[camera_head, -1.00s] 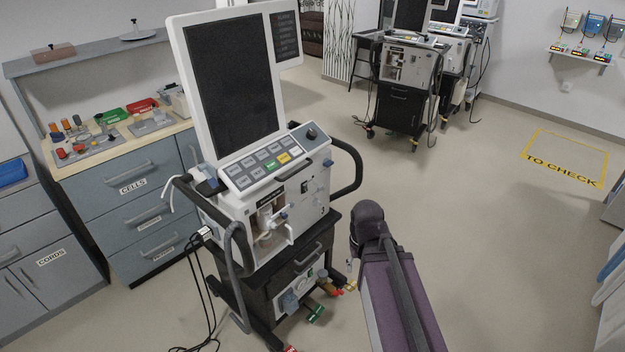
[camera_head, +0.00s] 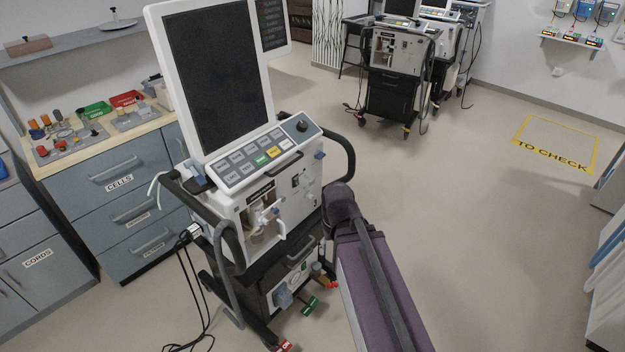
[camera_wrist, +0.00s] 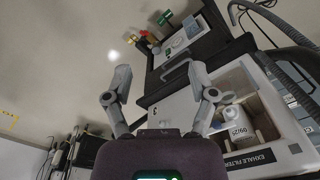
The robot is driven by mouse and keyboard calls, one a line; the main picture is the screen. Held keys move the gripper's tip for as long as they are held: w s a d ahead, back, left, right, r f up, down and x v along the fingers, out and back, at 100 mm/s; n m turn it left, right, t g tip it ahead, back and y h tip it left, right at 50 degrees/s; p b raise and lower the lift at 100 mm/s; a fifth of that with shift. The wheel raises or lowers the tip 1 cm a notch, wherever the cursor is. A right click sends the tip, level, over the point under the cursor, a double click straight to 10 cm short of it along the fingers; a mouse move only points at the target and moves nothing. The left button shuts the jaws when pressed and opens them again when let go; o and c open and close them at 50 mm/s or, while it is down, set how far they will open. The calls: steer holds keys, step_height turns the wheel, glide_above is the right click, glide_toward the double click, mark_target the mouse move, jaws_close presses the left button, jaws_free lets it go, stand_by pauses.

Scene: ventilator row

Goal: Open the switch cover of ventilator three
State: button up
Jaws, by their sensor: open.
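The nearest ventilator (camera_head: 286,213) stands in the middle of the head view, with a large dark screen and a white front. In the wrist view the ventilator (camera_wrist: 180,107) appears turned over, with an "EXHALE FILTER" label (camera_wrist: 248,161) and a white filter bottle (camera_wrist: 237,124). My gripper (camera_wrist: 159,79) is open and empty, its fingers spread, with the right finger overlapping the white front. In the head view my arm hides the gripper.
Two more ventilators (camera_head: 393,75) stand at the back. A drawer cabinet (camera_head: 115,195) is on the left. Cables hang at the near ventilator's left, and handles (camera_head: 343,150) jut from its sides. Floor by the "TO CHECK" mark (camera_head: 552,156) is clear.

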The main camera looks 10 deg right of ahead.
steer(key=w+d+r+n+t+y+p, duration=0.2)
steer(key=w+r, duration=0.3)
steer(key=w, duration=0.5)
steer(key=w+d+r+n+t+y+p, duration=0.2)
steer(key=w+d+r+n+t+y, duration=0.1)
steer(key=w, duration=0.8)
step_height(320, 180, up, 2)
steer(key=n+t, duration=0.1)
steer(key=n, duration=0.1)
steer(key=shift+w+d+n+t+p, duration=0.15)
steer(key=shift+d+n+t+p, duration=0.15)
steer(key=shift+d+t+p, duration=0.1)
steer(key=shift+a, duration=0.1)
steer(key=b, duration=1)
glide_toward(305, 180)
steer(key=x, duration=0.6)
steer(key=shift+f, duration=0.55)
steer(key=shift+r, duration=0.1)
jaws_close()
